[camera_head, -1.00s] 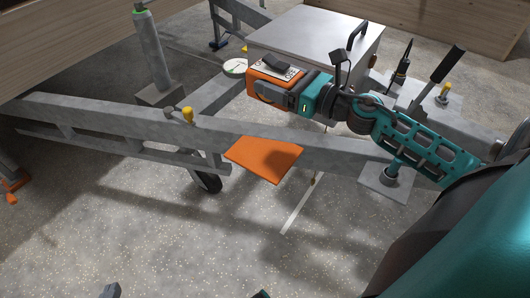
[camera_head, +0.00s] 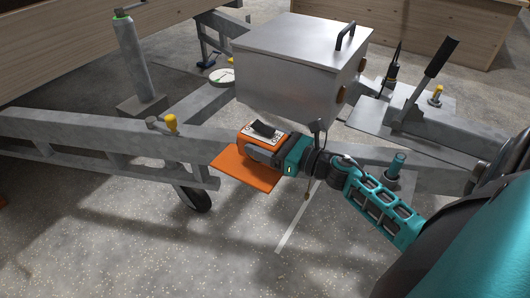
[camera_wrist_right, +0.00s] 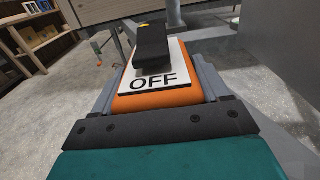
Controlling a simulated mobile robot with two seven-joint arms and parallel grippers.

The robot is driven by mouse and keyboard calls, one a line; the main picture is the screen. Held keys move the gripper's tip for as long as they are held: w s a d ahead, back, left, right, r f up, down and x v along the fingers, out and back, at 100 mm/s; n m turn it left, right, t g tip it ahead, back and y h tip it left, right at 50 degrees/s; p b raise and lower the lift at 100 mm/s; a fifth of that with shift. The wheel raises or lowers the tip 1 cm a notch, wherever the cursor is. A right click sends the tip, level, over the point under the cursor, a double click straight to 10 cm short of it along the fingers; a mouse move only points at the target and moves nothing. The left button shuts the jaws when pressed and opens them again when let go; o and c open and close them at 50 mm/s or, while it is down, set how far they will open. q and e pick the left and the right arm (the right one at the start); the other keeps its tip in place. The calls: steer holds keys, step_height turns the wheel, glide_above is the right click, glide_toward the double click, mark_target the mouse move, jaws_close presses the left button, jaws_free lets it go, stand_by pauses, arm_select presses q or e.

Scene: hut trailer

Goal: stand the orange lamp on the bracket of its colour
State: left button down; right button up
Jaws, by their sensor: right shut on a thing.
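The orange lamp (camera_head: 250,149) is a boxy orange body with a pale plate and a black part on top. My right gripper (camera_head: 275,150) is shut on it from the right. In the right wrist view the lamp (camera_wrist_right: 160,102) sits between the two fingers, its white plate reading OFF. The orange bracket (camera_head: 245,177) is a flat plate on the near side of the grey frame beam. The lamp covers its far part in the head view. I cannot tell whether lamp and bracket touch. My left gripper is not in view.
A grey metal box (camera_head: 295,65) with a black handle stands behind the lamp. A yellow-topped knob (camera_head: 170,124) is on the beam to the left. A black lever (camera_head: 433,70) and a teal-topped post (camera_head: 397,165) are at right. The floor in front is clear.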

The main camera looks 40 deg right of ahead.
step_height(320, 180, down, 2)
steer(key=shift+b, duration=0.3)
steer(key=shift+f, duration=0.5)
steer(key=o, duration=1.2)
